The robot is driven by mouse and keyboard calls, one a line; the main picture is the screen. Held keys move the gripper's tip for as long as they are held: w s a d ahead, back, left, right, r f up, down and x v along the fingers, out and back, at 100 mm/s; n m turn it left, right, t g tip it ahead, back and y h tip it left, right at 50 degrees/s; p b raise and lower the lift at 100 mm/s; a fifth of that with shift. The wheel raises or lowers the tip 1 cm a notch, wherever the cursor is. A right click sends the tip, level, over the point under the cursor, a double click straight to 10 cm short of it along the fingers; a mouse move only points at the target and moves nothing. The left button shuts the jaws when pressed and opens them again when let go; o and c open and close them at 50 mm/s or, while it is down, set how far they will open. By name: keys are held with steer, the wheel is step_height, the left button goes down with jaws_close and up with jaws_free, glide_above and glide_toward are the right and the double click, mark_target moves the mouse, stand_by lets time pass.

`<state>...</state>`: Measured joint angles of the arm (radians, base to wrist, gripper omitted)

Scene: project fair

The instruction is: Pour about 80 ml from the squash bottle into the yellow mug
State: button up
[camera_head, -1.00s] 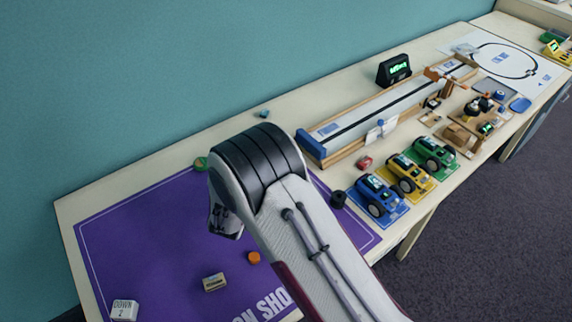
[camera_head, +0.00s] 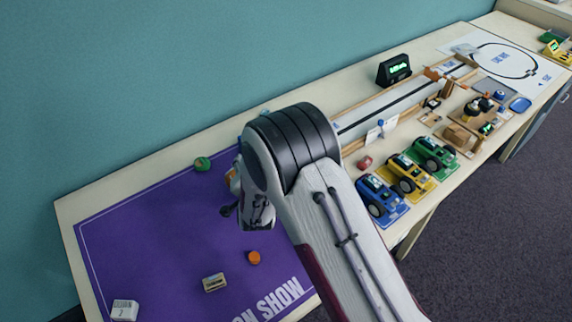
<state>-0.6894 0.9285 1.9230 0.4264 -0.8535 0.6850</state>
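I cannot make out the squash bottle or the yellow mug as whole things. My bent arm covers the middle of the purple mat (camera_head: 150,240) and whatever stands behind it. A small orange-yellow patch (camera_head: 232,180) shows at the left edge of my arm; I cannot tell what it belongs to. My wrist end points down over the mat, with a dark part sticking out to its left. My gripper's fingers are not clearly shown, so neither their opening nor a held thing can be told.
On the mat lie an orange disc (camera_head: 254,257), a small labelled block (camera_head: 214,283) and a white cube (camera_head: 124,310). A green item (camera_head: 202,164) sits by its back edge. Blue (camera_head: 382,196), yellow (camera_head: 411,177) and green (camera_head: 434,154) cars, a long track and a display (camera_head: 394,70) stand right.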

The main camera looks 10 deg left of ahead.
steer(key=a+m+y, duration=0.1)
steer(key=f+m+y, duration=0.1)
steer(key=shift+s+a+f+m, duration=0.2)
steer(key=shift+s+a+m, duration=0.05)
steer(key=shift+a+m, duration=0.1)
steer(key=shift+s+a+r+m+y, duration=0.1)
steer(key=shift+a+r+m+y, duration=0.2)
steer(key=shift+m+y, duration=0.3)
steer(key=shift+d+r+m+g+y, duration=0.2)
steer(key=shift+r+m, duration=0.1)
steer(key=shift+r, duration=0.2)
steer(key=shift+d+r+m+g+y, duration=0.1)
steer(key=shift+d+r+m+y, duration=0.15)
steer(key=shift+r, duration=0.25)
steer(key=shift+a+r, duration=0.1)
steer(key=shift+r, duration=0.3)
steer(key=shift+r+m+y, duration=0.45)
steer(key=shift+r+m, duration=0.25)
steer(key=shift+r, duration=0.1)
steer(key=shift+a+r, duration=0.1)
steer(key=shift+a, duration=0.3)
steer(key=shift+r+m+p, duration=0.35)
steer(key=shift+m+p, duration=0.05)
stand_by(1.0)
